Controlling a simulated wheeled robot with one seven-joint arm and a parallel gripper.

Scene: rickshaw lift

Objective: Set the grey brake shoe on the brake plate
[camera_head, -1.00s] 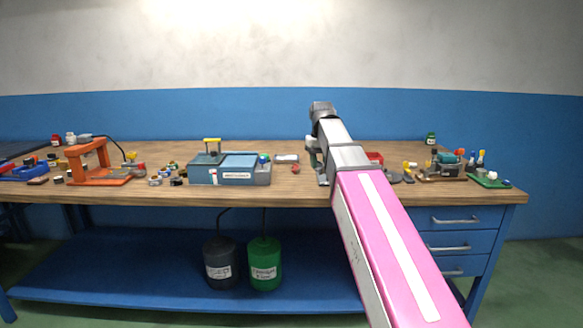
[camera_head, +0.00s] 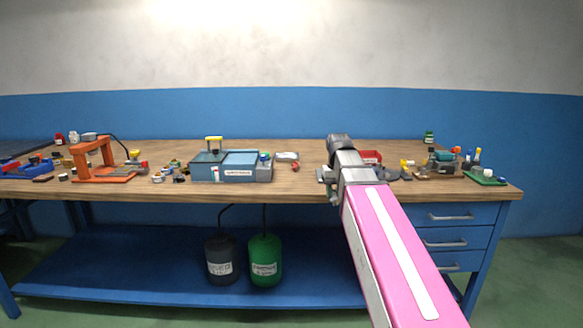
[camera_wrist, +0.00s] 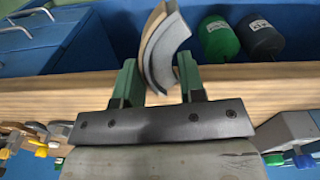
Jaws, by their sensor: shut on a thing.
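My gripper (camera_wrist: 158,82) has green fingers and is shut on the curved grey brake shoe (camera_wrist: 160,48) in the wrist view. The shoe has a brownish outer band and sticks out past the fingertips, near the wooden bench's front edge. In the head view my wrist hangs over the bench right of the middle and largely hides the gripper and the shoe. A flat grey round part (camera_head: 393,174) lies just right of my wrist, partly covered. I cannot tell whether it is the brake plate.
The wooden bench (camera_head: 300,190) carries a blue-grey basin unit (camera_head: 225,172) and an orange press (camera_head: 90,165) to the left. A red tray (camera_head: 371,156) and a teal-topped device (camera_head: 443,160) stand to the right. Small parts lie between them.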

